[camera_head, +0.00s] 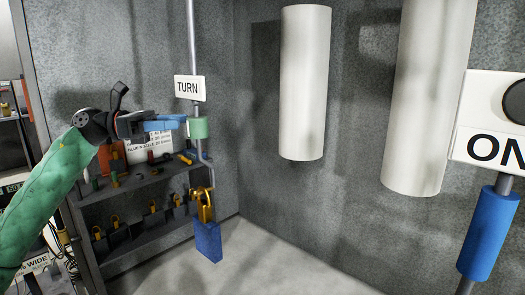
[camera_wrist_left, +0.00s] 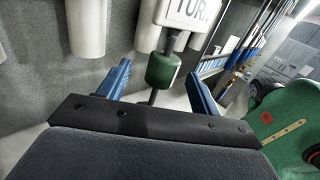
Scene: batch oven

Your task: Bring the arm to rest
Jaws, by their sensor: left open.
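My left gripper (camera_head: 183,122) comes in from the left on a green arm, with blue fingers pointing right. Its fingertips are close to a green cylindrical grip (camera_head: 198,128) on a rod below the TURN sign (camera_head: 190,88). In the left wrist view my left gripper (camera_wrist_left: 158,85) has its two blue fingers spread wide. The green grip (camera_wrist_left: 162,70) shows between and beyond them, and no finger is seen touching it. My right gripper is not in view.
A dark shelf (camera_head: 150,178) with padlocks and small parts stands behind my left arm. A blue padlock (camera_head: 208,240) hangs below the green grip. Two white cylinders (camera_head: 305,85) are at the wall. An ON sign (camera_head: 492,148) and blue grip (camera_head: 488,235) stand right. The middle floor is clear.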

